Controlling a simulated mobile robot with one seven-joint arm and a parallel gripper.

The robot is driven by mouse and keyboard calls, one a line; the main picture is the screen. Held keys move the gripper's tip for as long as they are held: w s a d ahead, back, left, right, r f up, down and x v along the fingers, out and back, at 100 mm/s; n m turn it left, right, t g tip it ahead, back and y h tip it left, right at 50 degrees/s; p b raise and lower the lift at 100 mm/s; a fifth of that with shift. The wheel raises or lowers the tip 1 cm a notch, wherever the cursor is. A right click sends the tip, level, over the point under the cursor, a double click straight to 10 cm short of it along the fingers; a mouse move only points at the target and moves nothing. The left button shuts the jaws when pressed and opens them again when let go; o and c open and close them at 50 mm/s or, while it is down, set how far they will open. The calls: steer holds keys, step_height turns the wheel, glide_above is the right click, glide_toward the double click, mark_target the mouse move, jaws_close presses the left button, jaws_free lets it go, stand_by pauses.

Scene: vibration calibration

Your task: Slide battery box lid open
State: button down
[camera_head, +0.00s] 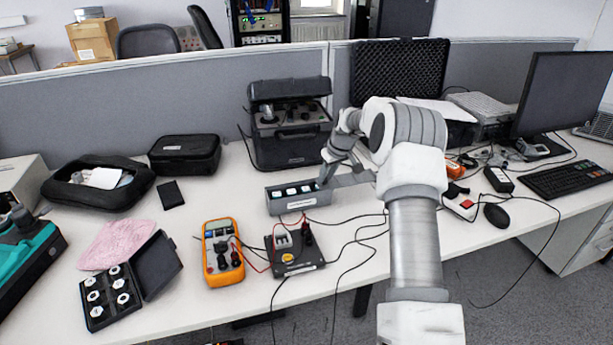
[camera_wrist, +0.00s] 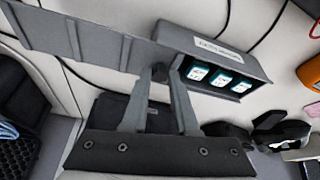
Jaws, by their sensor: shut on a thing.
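The grey battery box (camera_head: 292,205) stands on the desk in front of the black case. Its top is uncovered, and several white-and-teal batteries (camera_head: 291,190) show inside; they also show in the wrist view (camera_wrist: 220,80). The long grey lid (camera_head: 351,180) sticks out past the box's right end in the head view. In the wrist view the lid (camera_wrist: 95,43) stretches to the left of the box (camera_wrist: 225,52). My gripper (camera_wrist: 162,72) is at the lid's end near the box, shut on a small dark part of the lid between its fingertips. My arm hides some of the lid's far end.
A black open case (camera_head: 288,150) stands close behind the box. An orange multimeter (camera_head: 222,250) and a black device with wires (camera_head: 294,257) are in front. Cables cross the desk right of them. A monitor (camera_head: 566,92) and keyboard (camera_head: 570,178) are at the right.

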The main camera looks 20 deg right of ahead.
steer(key=shift+d, duration=1.15)
steer(key=c, duration=0.7)
jaws_free()
steer(key=shift+r, duration=0.1)
steer(key=p+v, duration=0.2)
steer(key=v, duration=1.5)
steer(key=shift+s, duration=0.2)
